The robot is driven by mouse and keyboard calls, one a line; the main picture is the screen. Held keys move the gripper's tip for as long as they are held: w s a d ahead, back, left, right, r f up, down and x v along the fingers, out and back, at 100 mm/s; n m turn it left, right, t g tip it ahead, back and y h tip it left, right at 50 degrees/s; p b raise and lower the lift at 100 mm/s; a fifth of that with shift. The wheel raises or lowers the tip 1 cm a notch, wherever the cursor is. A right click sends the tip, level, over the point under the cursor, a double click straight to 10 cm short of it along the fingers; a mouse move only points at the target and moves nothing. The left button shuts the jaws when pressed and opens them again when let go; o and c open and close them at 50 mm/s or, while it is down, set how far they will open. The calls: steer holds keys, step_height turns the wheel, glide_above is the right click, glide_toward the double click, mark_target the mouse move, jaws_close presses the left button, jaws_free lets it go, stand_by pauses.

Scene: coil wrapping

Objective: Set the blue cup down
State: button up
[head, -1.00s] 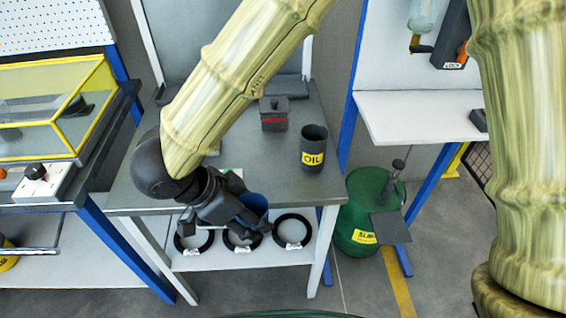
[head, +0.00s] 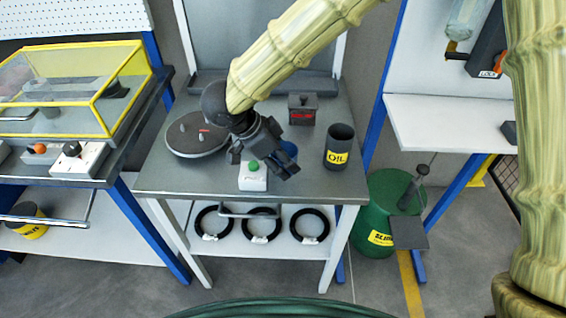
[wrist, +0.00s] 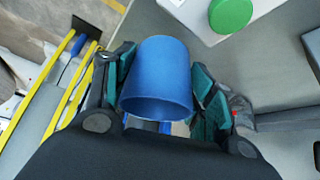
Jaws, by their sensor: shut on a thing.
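My gripper (head: 272,152) is over the middle of the grey workbench (head: 170,180) in the head view. Its jaws are shut on the blue cup (head: 289,150), which is partly hidden behind the fingers there. In the wrist view the blue cup (wrist: 157,80) sits between the two teal finger pads, one at each side. The cup's bottom is not clearly visible, so I cannot tell whether it touches the bench top.
A white box with a green button (head: 253,172) is close beside the gripper. A dark round plate with pegs (head: 195,140) is to its left. A dark OIL cup (head: 339,147) and a small dark box (head: 302,108) stand to the right. Several black coils (head: 262,226) are on the lower shelf.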

mark_target(283, 165)
steer(key=shift+w, duration=0.35)
steer(key=shift+w+d+f+p, duration=0.1)
steer(key=shift+w+f+p, duration=0.05)
steer(key=shift+f, duration=0.8)
steer(key=shift+w+f+p, duration=0.15)
steer(key=shift+f, duration=0.75)
steer(key=o, duration=1.1)
steer(key=shift+f, duration=0.1)
steer(key=shift+o, duration=0.2)
steer(key=v, duration=1.2)
steer(key=shift+b, duration=0.3)
steer(key=shift+s, duration=0.1)
